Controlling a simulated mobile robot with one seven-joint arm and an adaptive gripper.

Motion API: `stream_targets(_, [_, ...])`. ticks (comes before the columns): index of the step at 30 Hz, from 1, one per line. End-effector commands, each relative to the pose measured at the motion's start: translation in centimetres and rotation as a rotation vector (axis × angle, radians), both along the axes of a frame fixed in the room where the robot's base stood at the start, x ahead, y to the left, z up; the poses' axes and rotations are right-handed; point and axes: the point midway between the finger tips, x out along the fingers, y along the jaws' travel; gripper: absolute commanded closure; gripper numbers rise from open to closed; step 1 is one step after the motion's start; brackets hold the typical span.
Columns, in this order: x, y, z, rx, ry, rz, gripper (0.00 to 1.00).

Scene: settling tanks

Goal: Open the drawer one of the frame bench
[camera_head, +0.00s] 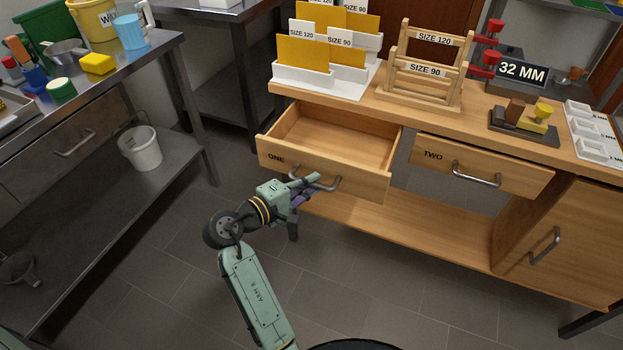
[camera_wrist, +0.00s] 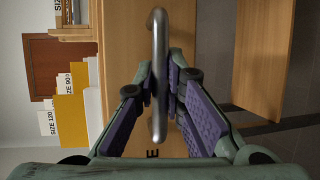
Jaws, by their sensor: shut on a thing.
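Drawer one (camera_head: 330,172) of the wooden frame bench (camera_head: 440,108) is pulled well out, and its inside looks empty. Its front carries the word ONE and a metal bar handle (camera_head: 322,184). In the wrist view the handle (camera_wrist: 159,75) stands between the purple finger pads of my gripper (camera_wrist: 165,90). Drawer two (camera_head: 480,166), to the right, has its own bar handle and its front sits far less forward than drawer one. Part of drawer one's front is hidden by my gripper.
Sorting racks with yellow cards (camera_head: 325,50), wooden size frames (camera_head: 425,70) and a small block stand (camera_head: 523,125) are on the bench top. A steel table (camera_head: 95,75) stands at left with a white bucket (camera_head: 140,147) on its lower shelf. Tiled floor lies open between.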

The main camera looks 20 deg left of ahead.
Motion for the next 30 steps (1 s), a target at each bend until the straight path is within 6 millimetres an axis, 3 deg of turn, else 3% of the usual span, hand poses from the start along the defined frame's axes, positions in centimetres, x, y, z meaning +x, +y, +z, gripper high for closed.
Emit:
stream_targets(7, [0.0,0.1,0.0,-0.001,-0.001,0.001,1.00])
stream_targets(8, [0.0,0.1,0.0,-0.001,-0.001,0.001,0.88])
stream_targets(17, [0.0,0.0,0.0,0.000,0.000,0.001,0.69])
stream_targets(26, [-0.1,0.1,0.0,0.000,0.000,0.001,0.69])
stream_targets(30, [-1.3,0.7,0.3,0.001,0.000,0.004,0.69])
